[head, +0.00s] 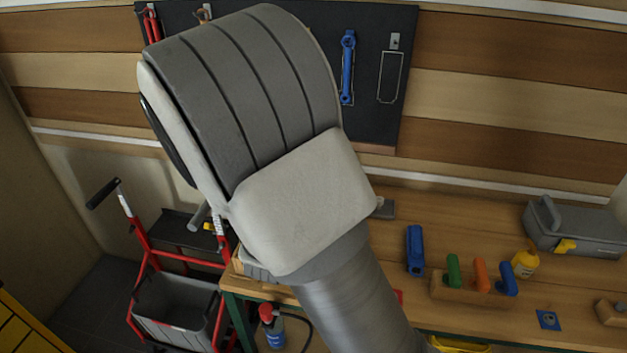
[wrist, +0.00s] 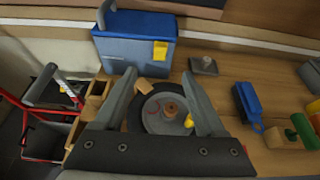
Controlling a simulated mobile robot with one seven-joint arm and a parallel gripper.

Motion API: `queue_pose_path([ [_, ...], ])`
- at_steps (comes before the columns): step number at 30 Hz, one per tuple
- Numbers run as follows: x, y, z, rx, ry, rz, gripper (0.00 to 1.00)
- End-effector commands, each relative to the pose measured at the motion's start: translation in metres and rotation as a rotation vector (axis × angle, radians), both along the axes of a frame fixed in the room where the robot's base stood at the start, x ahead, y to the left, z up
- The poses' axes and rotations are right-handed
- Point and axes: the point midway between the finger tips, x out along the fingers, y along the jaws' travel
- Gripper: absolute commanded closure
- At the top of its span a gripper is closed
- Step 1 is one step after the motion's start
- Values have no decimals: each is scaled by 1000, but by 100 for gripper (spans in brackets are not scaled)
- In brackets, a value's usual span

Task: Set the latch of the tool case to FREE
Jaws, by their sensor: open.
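A blue case (wrist: 135,45) with a grey handle and a yellow latch (wrist: 160,50) stands at the back of the bench in the wrist view. I cannot tell for certain which is the tool case. No latch marking is readable. The blue case is beyond the fingertips. The head view hides the gripper behind my arm.
On the wooden bench (head: 450,220) are a blue tool (head: 415,250), a wooden block with coloured handles (head: 470,291) and a yellow bottle (head: 525,262). A red hand truck (head: 140,240) with a grey crate stands left. A dark tool board (head: 375,30) hangs behind.

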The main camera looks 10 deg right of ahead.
Motion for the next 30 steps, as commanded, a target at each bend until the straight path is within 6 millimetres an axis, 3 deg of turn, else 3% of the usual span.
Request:
queue_pose_path([
  [24, 118, -51, -52, 1, -2, -6, 28],
  [30, 137, -59, -61, 2, -2, -5, 28],
])
